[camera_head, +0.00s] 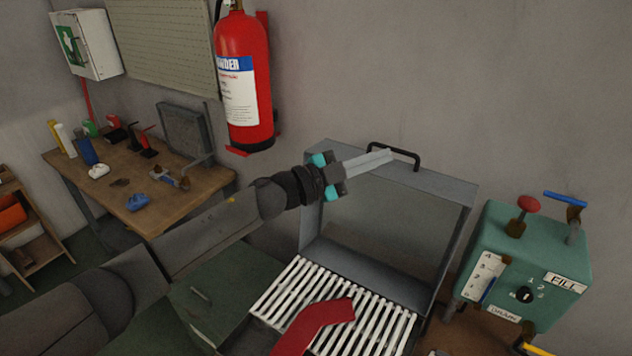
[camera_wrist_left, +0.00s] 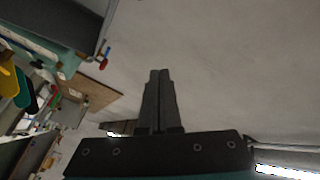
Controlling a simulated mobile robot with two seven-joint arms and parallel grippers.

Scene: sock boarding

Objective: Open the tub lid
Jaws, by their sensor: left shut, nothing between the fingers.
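The grey tub lid (camera_head: 385,215) stands raised, tilted back towards the wall, with its inner face showing. A dark bar handle (camera_head: 394,152) sits on its top edge. Below it is the tub, with a rack of white slats (camera_head: 380,322) across its opening. My left gripper (camera_head: 388,156) reaches over the lid's upper left part, its fingertips close to the handle; I cannot tell whether they touch it. The fingers are shut and empty, and also show pressed together in the left wrist view (camera_wrist_left: 160,75). My right gripper is not in view.
A red sock-shaped piece (camera_head: 312,325) lies on the slats. A green control box (camera_head: 530,265) with valves stands to the right. A red fire extinguisher (camera_head: 243,80) hangs on the wall. A wooden workbench (camera_head: 190,205) with tools is at the left.

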